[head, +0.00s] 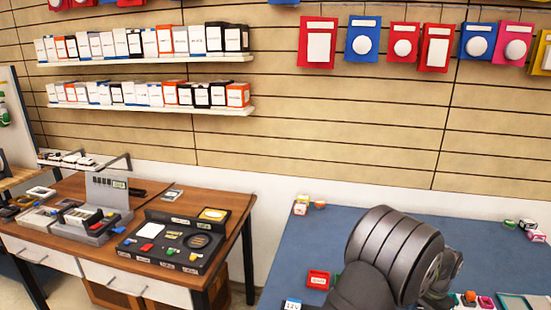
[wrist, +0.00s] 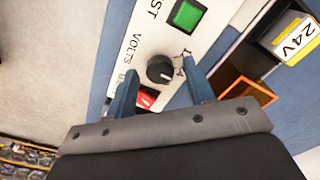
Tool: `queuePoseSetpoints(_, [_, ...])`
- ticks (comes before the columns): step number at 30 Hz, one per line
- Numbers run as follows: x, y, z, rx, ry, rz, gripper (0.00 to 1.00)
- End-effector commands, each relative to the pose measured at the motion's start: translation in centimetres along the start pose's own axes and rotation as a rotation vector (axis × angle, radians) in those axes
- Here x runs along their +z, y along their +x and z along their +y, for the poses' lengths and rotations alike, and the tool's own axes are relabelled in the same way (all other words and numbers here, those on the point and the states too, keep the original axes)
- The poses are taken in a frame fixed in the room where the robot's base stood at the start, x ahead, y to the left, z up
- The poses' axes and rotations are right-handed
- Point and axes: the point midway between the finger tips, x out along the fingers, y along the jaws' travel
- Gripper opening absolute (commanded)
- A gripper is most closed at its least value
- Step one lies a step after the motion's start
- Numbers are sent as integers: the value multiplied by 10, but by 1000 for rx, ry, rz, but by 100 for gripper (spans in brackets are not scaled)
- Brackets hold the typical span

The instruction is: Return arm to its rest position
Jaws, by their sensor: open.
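In the wrist view my gripper (wrist: 158,72) is open, with its two blue-grey fingers spread apart and nothing held between them. The fingers are over a white panel (wrist: 150,30) that carries a black knob (wrist: 160,69), a green square button (wrist: 187,15) and a red switch (wrist: 147,98). The knob shows between the fingertips; I cannot tell whether the fingers touch the panel. In the head view my dark grey arm covers part of the blue bench, and the gripper itself is hidden behind it.
A black holder with a yellow and white 24V block (wrist: 296,40) and an orange-edged slot (wrist: 250,92) is right of the panel in the wrist view. The blue bench (head: 460,235) has clear room behind my arm. A red box (head: 318,280) sits left of it. A wooden desk (head: 150,200) stands further left.

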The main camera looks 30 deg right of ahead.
Motion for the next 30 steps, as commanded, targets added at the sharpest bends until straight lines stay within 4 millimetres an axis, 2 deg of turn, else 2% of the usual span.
queuePoseSetpoints(12, [0, 0, 0, 0, 344, 2, 49])
queuePoseSetpoints(15, [-1, -25, 0, -2, 336, 6, 49])
queuePoseSetpoints(21, [0, -56, 0, -1, 334, 3, 49])
queuePoseSetpoints(25, [-1, -67, 0, -1, 333, 3, 49])
queuePoseSetpoints(30, [0, -73, 0, 0, 332, 2, 49])
